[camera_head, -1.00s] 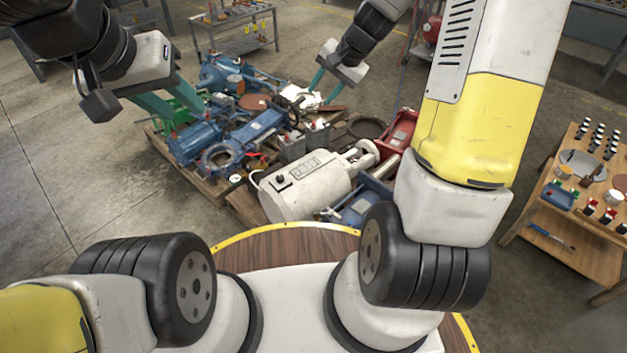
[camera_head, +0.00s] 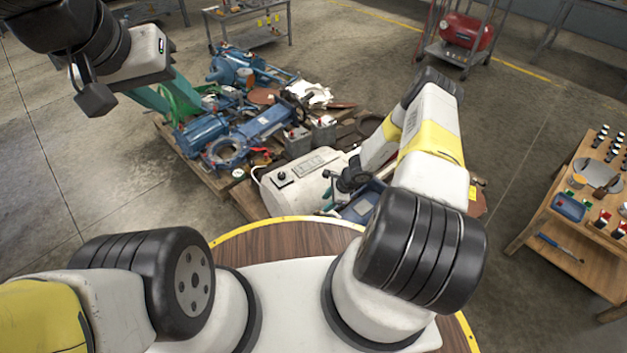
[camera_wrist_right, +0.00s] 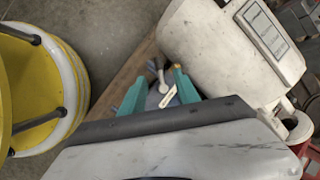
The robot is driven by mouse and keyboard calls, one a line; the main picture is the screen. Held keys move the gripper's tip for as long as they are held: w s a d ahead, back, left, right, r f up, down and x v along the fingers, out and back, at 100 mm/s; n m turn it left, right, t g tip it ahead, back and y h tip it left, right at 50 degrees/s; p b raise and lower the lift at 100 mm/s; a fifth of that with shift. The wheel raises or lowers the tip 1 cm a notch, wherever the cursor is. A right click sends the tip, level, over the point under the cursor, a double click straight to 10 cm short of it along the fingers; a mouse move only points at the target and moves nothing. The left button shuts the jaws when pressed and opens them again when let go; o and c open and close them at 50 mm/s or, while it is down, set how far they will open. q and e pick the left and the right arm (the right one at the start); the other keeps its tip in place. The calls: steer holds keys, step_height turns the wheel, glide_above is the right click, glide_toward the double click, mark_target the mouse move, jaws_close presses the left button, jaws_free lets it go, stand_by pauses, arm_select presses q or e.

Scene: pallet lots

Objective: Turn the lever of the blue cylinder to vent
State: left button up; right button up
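The blue cylinder (camera_head: 358,207) lies at the near right edge of the cluttered pallet, beside the white tank, partly hidden by my right arm. In the right wrist view, a patch of the blue body (camera_wrist_right: 156,98) shows between the fingers, with a pale lever-like bar (camera_wrist_right: 168,97) across it. The lever's setting cannot be told. My right gripper (camera_wrist_right: 161,77) has its teal fingers apart, one on either side of this patch; contact cannot be told. In the head view it is mostly hidden by its wrist. My left gripper (camera_head: 190,106) hangs open and empty-looking above the pallet's left side.
The white tank (camera_head: 295,188) stands close beside the blue cylinder; its body also fills the right wrist view's upper right. Blue pumps and pipes (camera_head: 262,122) crowd the pallet. A wooden table (camera_head: 545,215) with small parts stands right. Open floor lies between.

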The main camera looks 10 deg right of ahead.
mark_target(318, 212)
steer(key=x, duration=0.8)
steer(key=shift+s+f, duration=0.15)
jaws_close()
stand_by(1.2)
